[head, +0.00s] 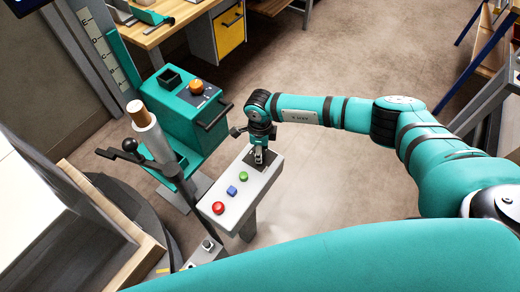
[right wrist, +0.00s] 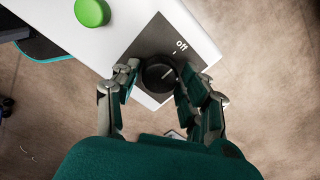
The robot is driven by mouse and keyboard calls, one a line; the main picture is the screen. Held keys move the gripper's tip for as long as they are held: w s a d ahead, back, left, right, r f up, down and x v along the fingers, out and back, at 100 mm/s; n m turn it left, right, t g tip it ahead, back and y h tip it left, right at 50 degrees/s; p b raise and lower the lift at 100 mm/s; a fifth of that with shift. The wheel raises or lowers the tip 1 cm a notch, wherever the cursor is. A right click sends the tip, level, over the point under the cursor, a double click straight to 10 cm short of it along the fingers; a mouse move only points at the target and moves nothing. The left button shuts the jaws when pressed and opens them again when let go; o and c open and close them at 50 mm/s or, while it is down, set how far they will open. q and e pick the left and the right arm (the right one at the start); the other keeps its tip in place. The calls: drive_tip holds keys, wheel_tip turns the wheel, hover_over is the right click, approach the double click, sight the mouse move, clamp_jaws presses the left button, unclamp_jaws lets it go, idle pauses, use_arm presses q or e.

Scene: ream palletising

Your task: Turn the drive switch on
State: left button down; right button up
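The drive switch is a round black knob (right wrist: 157,74) on a dark plate marked "off" at the end of a white control panel (head: 257,182). My right gripper (head: 259,158) is at that end of the panel in the head view and hides the knob there. In the right wrist view, its fingers (right wrist: 156,80) stand on either side of the knob, very near it; I cannot tell whether both touch it. A white mark on the knob shows near its right side, below the "off" label. My left gripper is out of view.
The panel also carries a green button (head: 243,176), a blue button (head: 231,190) and a red button (head: 218,208). A teal machine box (head: 180,118) with an orange knob stands behind. A black-knobbed lever (head: 130,145) stands to the left. Floor is clear behind the right arm.

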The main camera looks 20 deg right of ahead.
drive_tip(key=c, duration=0.7)
drive_tip(key=shift+m, duration=0.3)
drive_tip(key=m, duration=1.2)
drive_tip(key=shift+r+m, duration=0.1)
drive_tip(key=shift+m, duration=0.2)
drive_tip(key=m+p, duration=0.1)
drive_tip(key=m, duration=0.3)
drive_tip(key=shift+w+m, duration=0.1)
drive_tip(key=shift+m, duration=0.2)
